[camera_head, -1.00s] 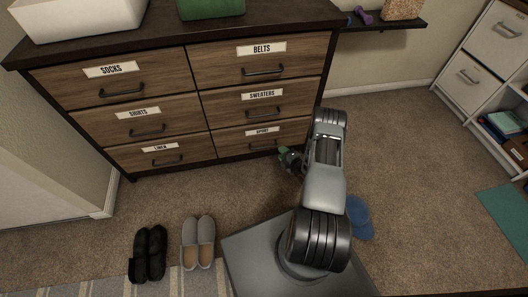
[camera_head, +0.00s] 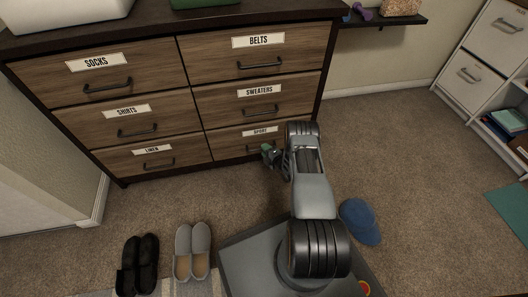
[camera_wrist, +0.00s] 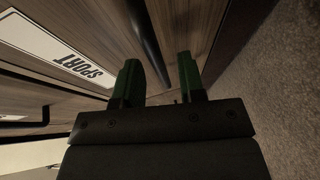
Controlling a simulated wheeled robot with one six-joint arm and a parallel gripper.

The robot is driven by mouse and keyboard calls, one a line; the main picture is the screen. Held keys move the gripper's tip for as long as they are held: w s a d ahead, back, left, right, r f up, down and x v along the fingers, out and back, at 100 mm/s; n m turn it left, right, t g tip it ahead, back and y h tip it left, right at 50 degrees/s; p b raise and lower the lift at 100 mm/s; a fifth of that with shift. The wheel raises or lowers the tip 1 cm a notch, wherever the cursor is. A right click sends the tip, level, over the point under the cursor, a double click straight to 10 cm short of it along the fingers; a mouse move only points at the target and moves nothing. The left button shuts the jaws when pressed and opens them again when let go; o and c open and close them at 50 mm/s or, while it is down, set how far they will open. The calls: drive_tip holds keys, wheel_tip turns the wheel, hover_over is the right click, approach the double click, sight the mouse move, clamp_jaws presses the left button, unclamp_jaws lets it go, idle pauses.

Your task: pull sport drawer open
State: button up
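The sport drawer (camera_head: 228,142) is the bottom right drawer of the wooden dresser and looks shut. Its white label (camera_head: 262,132) also shows in the wrist view (camera_wrist: 62,52), tilted. My gripper (camera_head: 268,151) is right in front of this drawer, below the label, and covers much of its handle in the head view. In the wrist view my gripper (camera_wrist: 160,84) has its two green fingers spread apart. The dark bar handle (camera_wrist: 146,38) runs down towards the gap between them. I cannot tell whether it touches a finger.
Above are the sweaters drawer (camera_head: 225,98) and belts drawer (camera_head: 215,58); the linen drawer (camera_head: 118,160) is to the left.

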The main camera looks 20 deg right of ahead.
drive_tip(key=shift+x, duration=0.9)
drive_tip(key=shift+c, duration=0.3)
clamp_jaws()
